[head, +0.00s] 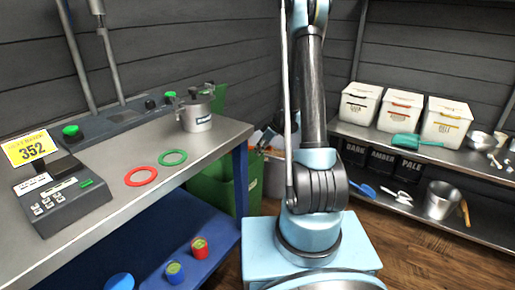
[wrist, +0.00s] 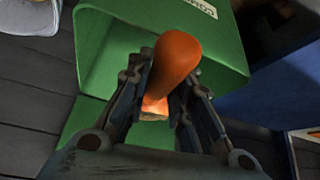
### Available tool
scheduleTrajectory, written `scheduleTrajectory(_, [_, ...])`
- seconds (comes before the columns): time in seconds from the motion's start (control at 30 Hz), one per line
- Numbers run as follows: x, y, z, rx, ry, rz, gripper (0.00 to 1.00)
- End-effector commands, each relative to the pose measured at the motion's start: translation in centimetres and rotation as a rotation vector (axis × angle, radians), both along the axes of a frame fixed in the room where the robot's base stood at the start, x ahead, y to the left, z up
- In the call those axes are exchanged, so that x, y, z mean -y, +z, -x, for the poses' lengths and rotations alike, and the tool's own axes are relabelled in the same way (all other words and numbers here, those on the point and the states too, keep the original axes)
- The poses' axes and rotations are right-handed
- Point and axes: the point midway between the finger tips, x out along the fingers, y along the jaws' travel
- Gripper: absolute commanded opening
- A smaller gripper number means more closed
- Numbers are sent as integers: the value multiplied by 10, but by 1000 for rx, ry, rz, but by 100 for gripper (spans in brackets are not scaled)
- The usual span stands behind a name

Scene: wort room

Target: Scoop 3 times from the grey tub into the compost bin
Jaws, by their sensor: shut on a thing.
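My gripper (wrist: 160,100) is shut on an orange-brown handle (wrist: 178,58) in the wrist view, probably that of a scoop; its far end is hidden. The green compost bin (wrist: 105,50) is behind and below the gripper in that view, with part of a white label showing. In the head view the green bin (head: 222,188) stands past the bench end, partly hidden by the bench. A pale grey container (head: 274,178), possibly the grey tub, is beside it, mostly hidden by my arm. Its contents do not show.
Shelves at right hold white bins (head: 400,112), a teal scoop (head: 413,140) and a metal cup (head: 440,201).

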Motion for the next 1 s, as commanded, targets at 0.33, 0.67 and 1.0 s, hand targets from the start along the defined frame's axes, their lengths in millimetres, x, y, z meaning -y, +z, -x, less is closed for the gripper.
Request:
scheduleTrajectory(0.33, [-3, -10, -1, -11, 3, 22, 0])
scheduleTrajectory(0.67, [-9, 7, -3, -44, 3, 98, 0])
scheduleTrajectory(1.0, [-16, 24, -6, -81, 4, 175, 0])
